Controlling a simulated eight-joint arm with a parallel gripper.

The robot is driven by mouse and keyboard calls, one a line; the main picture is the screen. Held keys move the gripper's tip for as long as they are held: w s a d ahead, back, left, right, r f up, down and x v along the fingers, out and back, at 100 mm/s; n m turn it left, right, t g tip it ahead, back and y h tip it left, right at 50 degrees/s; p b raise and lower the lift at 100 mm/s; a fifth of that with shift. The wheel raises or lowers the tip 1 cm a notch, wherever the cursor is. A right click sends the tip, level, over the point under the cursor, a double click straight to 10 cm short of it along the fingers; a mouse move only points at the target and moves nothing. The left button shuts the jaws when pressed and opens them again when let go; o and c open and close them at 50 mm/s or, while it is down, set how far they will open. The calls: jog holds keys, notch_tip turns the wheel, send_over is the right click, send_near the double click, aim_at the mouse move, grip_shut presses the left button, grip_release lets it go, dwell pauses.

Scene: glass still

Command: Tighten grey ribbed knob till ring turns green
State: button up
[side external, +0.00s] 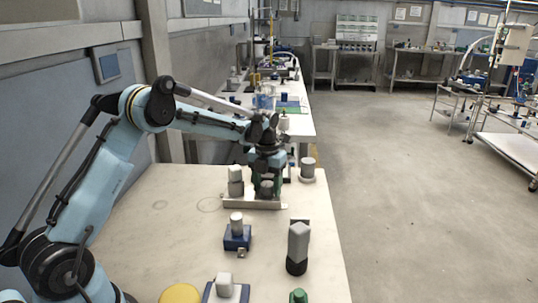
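My gripper (266,178) points down over the metal plate (246,204) at the far part of the bench. Its dark green finger parts are around or just in front of a small grey knob-like piece (267,187). I cannot tell whether they touch it or how far they are closed. Ribs on this piece are too small to make out, and no ring colour can be seen. Another grey capped piece (236,181) stands on the plate just left of the gripper. A grey cylinder on a wider base (308,168) stands to the right, apart from the gripper.
Nearer on the pale bench (180,240) stand a blue block with a grey cylinder (237,233), a tall grey block on a black base (298,245), a blue-based grey block (225,287), a yellow round thing (181,294) and a green piece (298,297). The bench's left middle is clear.

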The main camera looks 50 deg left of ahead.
jog(key=n, duration=0.6)
dwell(0.4)
jog(key=n, duration=0.6)
jog(key=shift+r, duration=0.1)
